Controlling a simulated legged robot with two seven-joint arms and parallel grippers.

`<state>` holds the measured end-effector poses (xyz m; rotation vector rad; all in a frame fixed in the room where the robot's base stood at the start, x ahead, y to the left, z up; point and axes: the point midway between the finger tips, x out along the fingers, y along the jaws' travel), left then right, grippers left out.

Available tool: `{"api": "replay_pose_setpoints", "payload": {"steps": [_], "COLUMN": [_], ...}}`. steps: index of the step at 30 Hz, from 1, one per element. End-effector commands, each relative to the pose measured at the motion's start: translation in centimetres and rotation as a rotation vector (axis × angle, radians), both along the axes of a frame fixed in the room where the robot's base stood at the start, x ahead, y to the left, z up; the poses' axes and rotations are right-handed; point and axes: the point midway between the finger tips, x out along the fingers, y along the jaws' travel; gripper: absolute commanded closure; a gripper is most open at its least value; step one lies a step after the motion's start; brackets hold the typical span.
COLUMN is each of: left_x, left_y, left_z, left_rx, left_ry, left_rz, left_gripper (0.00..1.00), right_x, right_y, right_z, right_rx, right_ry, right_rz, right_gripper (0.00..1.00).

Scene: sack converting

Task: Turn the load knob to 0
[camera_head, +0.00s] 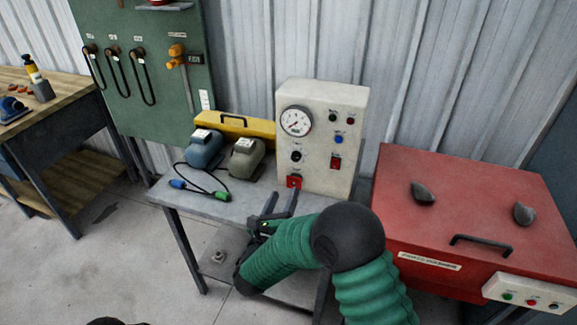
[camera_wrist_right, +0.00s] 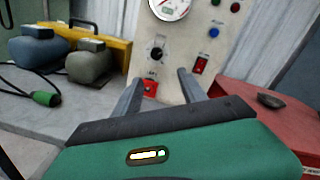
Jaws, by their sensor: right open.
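The white control box (camera_head: 322,112) stands on the grey bench with a round gauge (camera_head: 296,121) on its upper left. Below the gauge is a black knob (camera_head: 296,156), which I take for the load knob; it also shows in the right wrist view (camera_wrist_right: 156,53). Its label is too small to read. A red switch (camera_head: 294,181) sits below it. My right gripper (camera_head: 281,193) is open and empty in front of the box, lower than the knob and apart from it. In the wrist view, its fingers (camera_wrist_right: 160,77) flank the red switch from the near side. My left gripper is not in view.
Two motor-like units, one blue (camera_head: 204,149) and one grey-green (camera_head: 246,158), sit left of the box before a yellow case (camera_head: 235,125). A cable with a green plug (camera_head: 194,195) lies on the bench (camera_head: 225,207). A red cabinet (camera_head: 460,200) stands close on the right.

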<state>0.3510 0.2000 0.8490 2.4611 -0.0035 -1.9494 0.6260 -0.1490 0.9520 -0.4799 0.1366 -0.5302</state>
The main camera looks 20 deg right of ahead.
Motion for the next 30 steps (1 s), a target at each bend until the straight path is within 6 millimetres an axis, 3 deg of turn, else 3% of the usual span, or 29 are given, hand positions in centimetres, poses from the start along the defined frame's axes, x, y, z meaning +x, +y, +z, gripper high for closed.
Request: {"api": "replay_pose_setpoints", "payload": {"steps": [8, 16, 21, 29, 30], "left_x": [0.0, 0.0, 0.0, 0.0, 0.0], "left_y": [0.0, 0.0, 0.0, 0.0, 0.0], "left_z": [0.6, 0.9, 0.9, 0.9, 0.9], "left_rx": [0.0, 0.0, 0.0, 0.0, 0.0], "left_ry": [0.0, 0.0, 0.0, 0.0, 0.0], "left_rz": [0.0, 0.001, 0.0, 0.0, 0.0], "left_gripper": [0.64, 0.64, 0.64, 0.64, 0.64], "right_x": [6.0, 11.4, 13.0, 13.2, 13.1], "right_y": [-2.2, -5.9, -7.1, -6.6, -6.6], "right_z": [0.3, 0.2, 0.1, 0.2, 0.3], "right_rx": [-0.016, -0.012, -0.009, -0.015, -0.015], "right_ry": [0.001, 0.001, 0.002, 0.002, 0.002], "right_rz": [0.001, 0.002, 0.004, 0.006, 0.006], "right_gripper": [0.51, 0.51, 0.51, 0.51, 0.55]}}
